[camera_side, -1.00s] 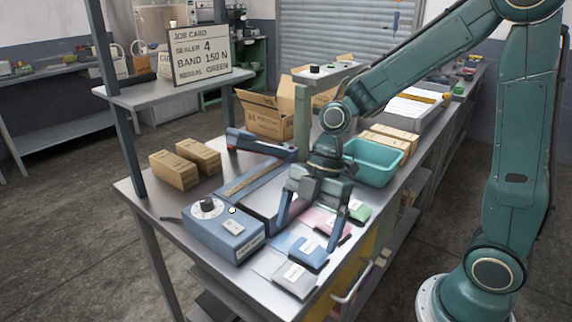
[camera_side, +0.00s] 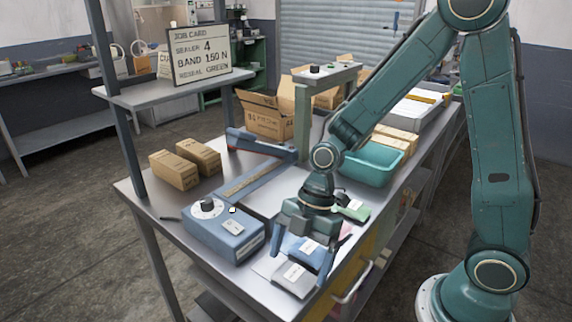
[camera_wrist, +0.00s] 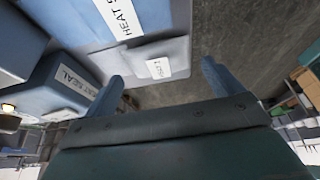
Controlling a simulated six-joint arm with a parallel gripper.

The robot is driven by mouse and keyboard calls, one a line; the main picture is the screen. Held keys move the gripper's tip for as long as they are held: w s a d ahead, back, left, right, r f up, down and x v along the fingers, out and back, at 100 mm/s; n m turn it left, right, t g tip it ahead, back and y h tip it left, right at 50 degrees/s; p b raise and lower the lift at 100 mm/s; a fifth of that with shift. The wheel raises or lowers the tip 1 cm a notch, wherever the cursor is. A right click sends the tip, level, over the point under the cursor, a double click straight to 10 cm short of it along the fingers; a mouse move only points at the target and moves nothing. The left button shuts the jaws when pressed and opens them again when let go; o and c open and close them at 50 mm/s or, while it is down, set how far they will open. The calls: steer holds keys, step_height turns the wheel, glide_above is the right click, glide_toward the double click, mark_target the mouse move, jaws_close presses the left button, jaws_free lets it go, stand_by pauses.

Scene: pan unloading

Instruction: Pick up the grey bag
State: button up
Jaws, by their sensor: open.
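The grey bag (camera_side: 294,281) lies flat near the front edge of the bench, with a white label on top. It also shows in the wrist view (camera_wrist: 150,54), beyond my fingertips and roughly between them, nearer the left one. My gripper (camera_side: 300,266) is open and empty, pointing down just above the grey bag and the blue bag. In the wrist view my two fingers (camera_wrist: 163,63) stand apart with nothing between their pads. Whether a fingertip touches a bag cannot be told.
The blue bag (camera_side: 322,259) lies right beside the grey one. A green bag (camera_side: 352,209) and a partly hidden pink bag (camera_side: 345,230) lie farther back. The blue heat sealer (camera_side: 222,232) stands to the left. A teal bin (camera_side: 372,168) stands behind.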

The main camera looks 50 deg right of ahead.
steer(key=shift+x, duration=1.15)
steer(key=shift+c, duration=0.4)
steer(key=c, duration=1)
